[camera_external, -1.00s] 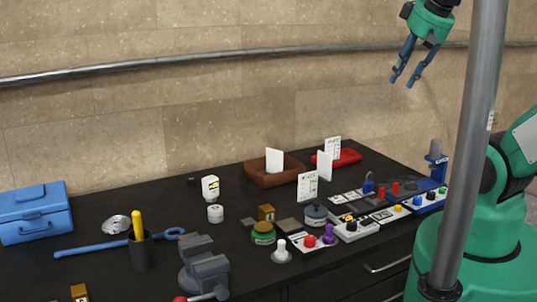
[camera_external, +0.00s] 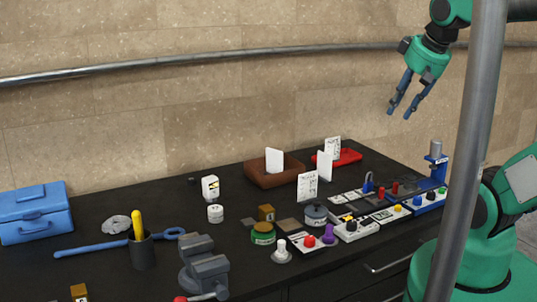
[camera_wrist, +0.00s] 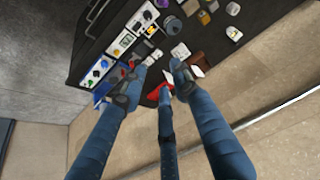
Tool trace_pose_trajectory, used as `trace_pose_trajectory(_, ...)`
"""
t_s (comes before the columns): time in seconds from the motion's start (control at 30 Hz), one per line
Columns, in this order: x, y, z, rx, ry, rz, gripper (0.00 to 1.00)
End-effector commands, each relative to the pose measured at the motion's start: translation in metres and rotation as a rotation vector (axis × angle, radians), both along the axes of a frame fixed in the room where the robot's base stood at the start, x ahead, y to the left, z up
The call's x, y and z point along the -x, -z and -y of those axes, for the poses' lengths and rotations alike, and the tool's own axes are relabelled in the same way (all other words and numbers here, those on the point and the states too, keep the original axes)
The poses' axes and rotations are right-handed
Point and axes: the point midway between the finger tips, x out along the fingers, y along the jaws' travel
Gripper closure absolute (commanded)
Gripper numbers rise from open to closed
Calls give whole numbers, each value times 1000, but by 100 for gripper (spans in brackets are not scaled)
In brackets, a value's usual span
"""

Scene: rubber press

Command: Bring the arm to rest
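My gripper (camera_external: 405,108) hangs in the air at the upper right of the external view, above and behind the right end of the black bench (camera_external: 100,268). Its blue fingers point down, are spread apart and hold nothing. In the wrist view the fingers of my gripper (camera_wrist: 155,85) are also apart, with only the bench and wall beyond them. The green arm comes in from the right, partly hidden by a grey post.
A grey post (camera_external: 470,160) stands in front of my arm. Button boxes (camera_external: 352,229), a blue press (camera_external: 436,165), a brown tray (camera_external: 262,181), a red tray (camera_external: 348,158), a vise (camera_external: 203,265) and a blue toolbox (camera_external: 36,215) crowd the bench. A pipe rail (camera_external: 200,65) runs along the wall. Air around my gripper is clear.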

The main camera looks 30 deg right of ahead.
Motion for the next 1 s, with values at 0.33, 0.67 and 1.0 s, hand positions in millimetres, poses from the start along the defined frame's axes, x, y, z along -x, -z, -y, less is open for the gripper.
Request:
trace_pose_trajectory(0.33,0,53,0,0,0,0,70)
trace_pose_trajectory(0.67,0,58,0,0,0,0,70)
trace_pose_trajectory(1.0,0,57,0,0,0,0,70)
